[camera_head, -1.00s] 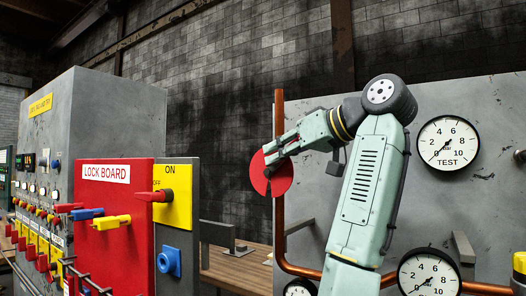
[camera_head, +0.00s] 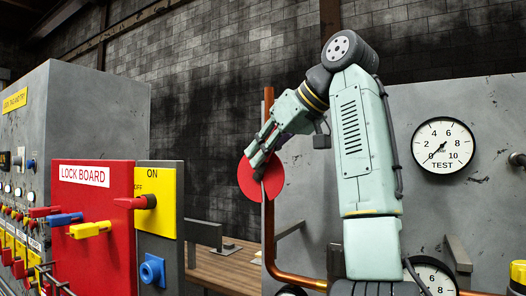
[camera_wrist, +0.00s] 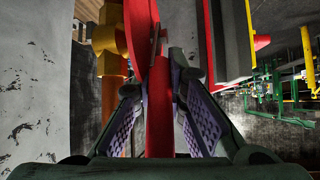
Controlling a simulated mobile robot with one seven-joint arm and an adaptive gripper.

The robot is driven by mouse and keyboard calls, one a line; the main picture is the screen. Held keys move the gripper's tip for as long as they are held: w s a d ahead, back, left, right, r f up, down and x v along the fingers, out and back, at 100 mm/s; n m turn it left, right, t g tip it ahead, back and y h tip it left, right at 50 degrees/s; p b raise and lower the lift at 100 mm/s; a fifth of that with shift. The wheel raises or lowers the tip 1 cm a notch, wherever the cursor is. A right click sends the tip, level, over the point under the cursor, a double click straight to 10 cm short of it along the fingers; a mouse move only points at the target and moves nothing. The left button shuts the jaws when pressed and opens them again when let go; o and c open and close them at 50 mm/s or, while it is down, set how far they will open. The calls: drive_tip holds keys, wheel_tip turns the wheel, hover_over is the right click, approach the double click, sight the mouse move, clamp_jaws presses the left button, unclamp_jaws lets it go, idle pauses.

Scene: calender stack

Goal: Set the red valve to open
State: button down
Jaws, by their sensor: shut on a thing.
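The red valve is a flat red disc (camera_head: 274,178) in front of a vertical copper pipe (camera_head: 269,110) at mid-picture in the head view. My gripper (camera_head: 260,164) reaches it from the upper right and covers part of its face. The disc's hub is not clear in either view.
A grey wall panel with a TEST gauge (camera_head: 443,145) stands behind my arm. A red lock board (camera_head: 105,235) with coloured handles and a yellow ON/OFF plate (camera_head: 158,220) stands at left. A wooden bench (camera_head: 222,268) lies between them.

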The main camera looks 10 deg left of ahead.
drive_tip(key=shift+r, duration=0.15)
drive_tip(key=c, duration=1.6)
unclamp_jaws()
drive_tip(key=shift+c, duration=0.2)
drive_tip(key=shift+s+d+r, duration=0.1)
drive_tip(key=shift+d+r, duration=0.05)
drive_tip(key=shift+d, duration=0.1)
drive_tip(key=s+d, duration=0.7)
drive_tip(key=d, duration=0.3)
drive_tip(key=shift+d+r, duration=0.15)
drive_tip(key=shift+d, duration=0.05)
drive_tip(key=shift+o, duration=0.2)
